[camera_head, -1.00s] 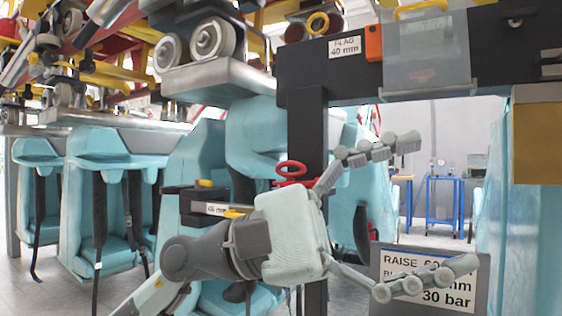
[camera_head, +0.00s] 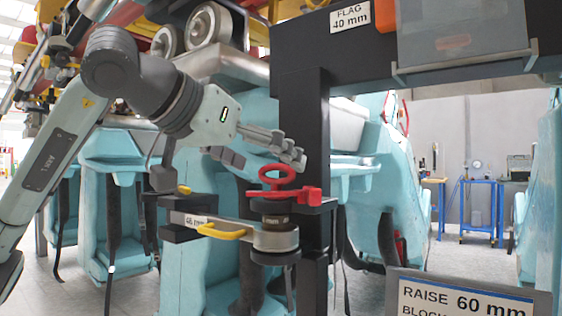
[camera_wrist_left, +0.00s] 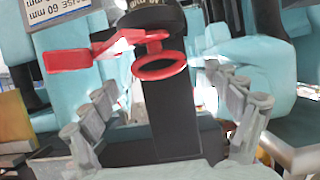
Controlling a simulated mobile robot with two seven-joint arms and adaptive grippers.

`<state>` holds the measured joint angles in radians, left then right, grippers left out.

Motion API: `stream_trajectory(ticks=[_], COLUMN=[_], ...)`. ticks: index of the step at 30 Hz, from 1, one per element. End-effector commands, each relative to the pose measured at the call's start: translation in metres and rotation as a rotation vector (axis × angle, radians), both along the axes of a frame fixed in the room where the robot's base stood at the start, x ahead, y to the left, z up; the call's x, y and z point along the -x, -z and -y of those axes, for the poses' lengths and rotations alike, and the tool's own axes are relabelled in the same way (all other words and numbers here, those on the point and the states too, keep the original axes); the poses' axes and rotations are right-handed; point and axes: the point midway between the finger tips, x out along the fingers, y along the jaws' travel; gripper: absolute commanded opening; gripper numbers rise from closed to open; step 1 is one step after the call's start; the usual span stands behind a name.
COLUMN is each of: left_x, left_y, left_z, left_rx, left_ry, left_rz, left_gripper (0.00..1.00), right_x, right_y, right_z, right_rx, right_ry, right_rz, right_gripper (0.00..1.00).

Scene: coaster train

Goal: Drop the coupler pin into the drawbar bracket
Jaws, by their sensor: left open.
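A red ring handle (camera_head: 277,177), apparently the coupler pin's top, stands over a dark collar (camera_head: 277,207) beside the black post. A red flag-like piece (camera_head: 312,196) is at its right. Below is a grey link with a round end (camera_head: 277,240), apparently the drawbar bracket; whether the pin is inside it is hidden. My left gripper (camera_head: 272,160) is open and empty, just above and left of the ring. In the left wrist view the ring (camera_wrist_left: 160,68) shows ahead, between the spread fingertips (camera_wrist_left: 161,76). My right gripper is not in view.
The black post (camera_head: 303,130) and its crossbeam stand close behind the ring. A yellow handle (camera_head: 222,232) sticks out from the link. A sign board (camera_head: 460,300) is at lower right. Turquoise seats (camera_head: 115,200) fill the left background. Open floor shows at right.

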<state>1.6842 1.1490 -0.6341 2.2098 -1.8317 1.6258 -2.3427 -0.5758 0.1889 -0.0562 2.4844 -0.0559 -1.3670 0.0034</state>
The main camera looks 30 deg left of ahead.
Motion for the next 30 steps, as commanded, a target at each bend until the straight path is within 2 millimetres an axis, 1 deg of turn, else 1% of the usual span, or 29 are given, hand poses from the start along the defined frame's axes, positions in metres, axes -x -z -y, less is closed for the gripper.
stream_trajectory(ticks=[5,12,15,20,27,30], left_x=[-0.019,-0.053,-0.062,-0.068,-0.069,-0.069], left_y=[0.01,0.023,0.027,0.03,0.03,0.03], left_z=[0.003,0.008,0.009,0.01,0.01,0.01], left_rx=[0.0,0.001,0.002,0.002,0.002,0.002], left_ry=[0.001,0.001,0.001,0.002,0.001,0.001], left_rz=[-0.004,-0.004,-0.002,-0.002,-0.001,-0.001], left_gripper=[0.89,0.89,0.89,0.89,0.89,0.76], right_x=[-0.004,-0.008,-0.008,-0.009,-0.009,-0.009], right_y=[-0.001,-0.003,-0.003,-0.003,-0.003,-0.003], right_z=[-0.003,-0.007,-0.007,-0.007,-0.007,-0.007], right_rx=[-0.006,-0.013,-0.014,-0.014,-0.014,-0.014], right_ry=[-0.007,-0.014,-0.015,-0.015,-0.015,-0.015], right_rz=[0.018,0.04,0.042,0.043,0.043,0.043], right_gripper=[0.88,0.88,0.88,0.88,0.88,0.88])
